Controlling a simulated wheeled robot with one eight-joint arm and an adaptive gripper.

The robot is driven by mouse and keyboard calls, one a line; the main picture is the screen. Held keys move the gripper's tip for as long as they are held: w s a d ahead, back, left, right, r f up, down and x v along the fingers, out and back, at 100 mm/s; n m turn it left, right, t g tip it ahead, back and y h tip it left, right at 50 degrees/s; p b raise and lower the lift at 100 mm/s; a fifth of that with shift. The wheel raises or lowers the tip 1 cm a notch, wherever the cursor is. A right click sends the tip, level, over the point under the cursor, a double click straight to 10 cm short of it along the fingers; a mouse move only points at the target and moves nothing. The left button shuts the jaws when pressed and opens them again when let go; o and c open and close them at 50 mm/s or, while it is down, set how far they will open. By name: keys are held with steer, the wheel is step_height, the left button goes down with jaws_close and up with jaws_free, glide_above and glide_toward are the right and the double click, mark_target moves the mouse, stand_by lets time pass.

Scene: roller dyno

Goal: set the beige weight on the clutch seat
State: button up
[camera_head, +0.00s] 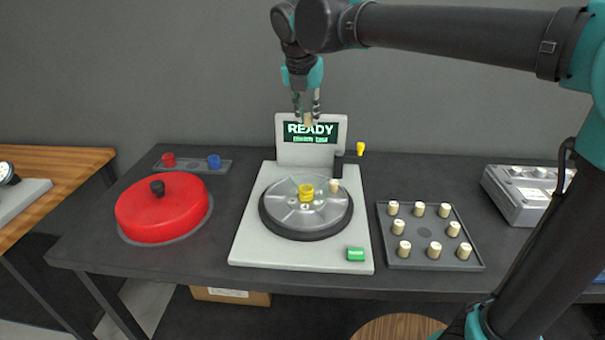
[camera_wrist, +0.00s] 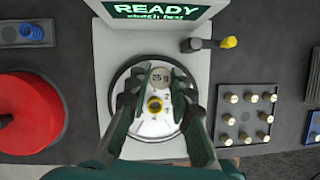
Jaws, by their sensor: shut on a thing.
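My gripper (camera_head: 306,110) is shut on a beige weight (camera_head: 308,121), held high in front of the display. In the wrist view the weight's round top (camera_wrist: 160,77) carries small dark markings, too blurred to read, and overlaps the far part of the silver disc. Another beige piece (camera_head: 334,186) stands at the disc's right side. I cannot tell which spot is the clutch seat; my fingers hide parts of the disc.
The display (camera_head: 312,130) reads READY. A yellow-tipped lever (camera_head: 360,149) is at its right, a green button (camera_head: 355,254) at the machine's front. A grey tray (camera_head: 418,262) holds several beige weights. A red round cover (camera_head: 163,210) lies left; a grey device (camera_head: 520,190) stands right.

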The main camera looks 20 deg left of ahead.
step_height(320, 180, down, 18)
steer(key=shift+r, duration=0.25)
steer(key=shift+f, duration=0.15)
steer(key=o, duration=0.9)
steer(key=v, duration=1.2)
